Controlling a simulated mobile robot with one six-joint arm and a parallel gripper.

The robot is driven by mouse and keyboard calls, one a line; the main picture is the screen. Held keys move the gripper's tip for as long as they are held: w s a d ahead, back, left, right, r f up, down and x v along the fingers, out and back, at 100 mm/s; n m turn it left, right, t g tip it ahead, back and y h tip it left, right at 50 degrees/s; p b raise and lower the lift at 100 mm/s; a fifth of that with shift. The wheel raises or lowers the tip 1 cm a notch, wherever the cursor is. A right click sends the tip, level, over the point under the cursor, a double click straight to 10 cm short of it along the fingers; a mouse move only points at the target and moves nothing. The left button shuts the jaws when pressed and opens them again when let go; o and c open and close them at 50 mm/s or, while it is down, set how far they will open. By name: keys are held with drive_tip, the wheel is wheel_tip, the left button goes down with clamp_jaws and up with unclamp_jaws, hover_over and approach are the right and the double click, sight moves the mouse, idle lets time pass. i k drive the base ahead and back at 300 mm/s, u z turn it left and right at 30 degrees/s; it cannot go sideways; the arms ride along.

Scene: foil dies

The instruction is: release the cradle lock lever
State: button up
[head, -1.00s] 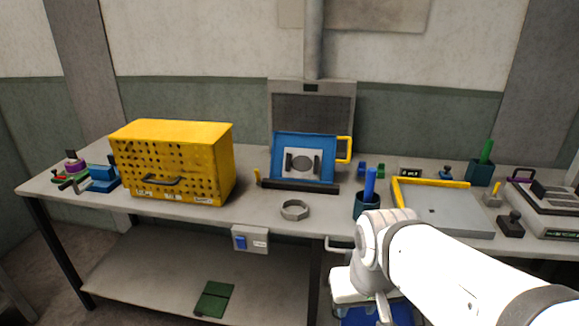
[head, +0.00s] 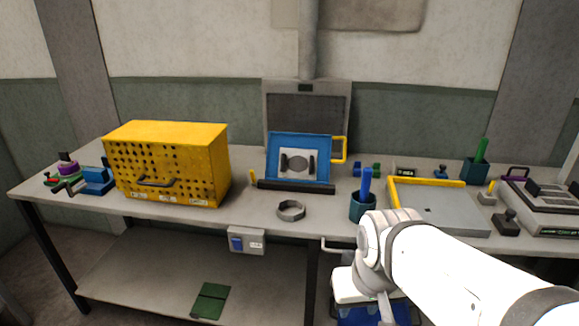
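A blue plate (head: 319,148) with a light square and a dark disc in it leans tilted on a black cradle base (head: 297,187) at the middle back of the bench. A short yellow lever (head: 253,176) stands roughly upright at the left end of that base; it looks like the cradle lock lever. A yellow handle (head: 341,150) sticks out at the plate's right edge. My white arm comes in from the lower right and bends down in front of the bench edge.
A yellow perforated box (head: 170,158) stands left of the cradle. A grey ring (head: 291,210) and a dark cup (head: 361,208) with a blue stick lie in front. A yellow-edged grey tray (head: 445,215) is to the right. A switch box (head: 245,241) hangs on the bench front.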

sight(255, 183)
drive_tip(key=z, duration=3.3)
drive_tip(key=k, duration=1.9)
drive_tip(key=u, duration=2.2)
drive_tip(key=i, duration=0.95)
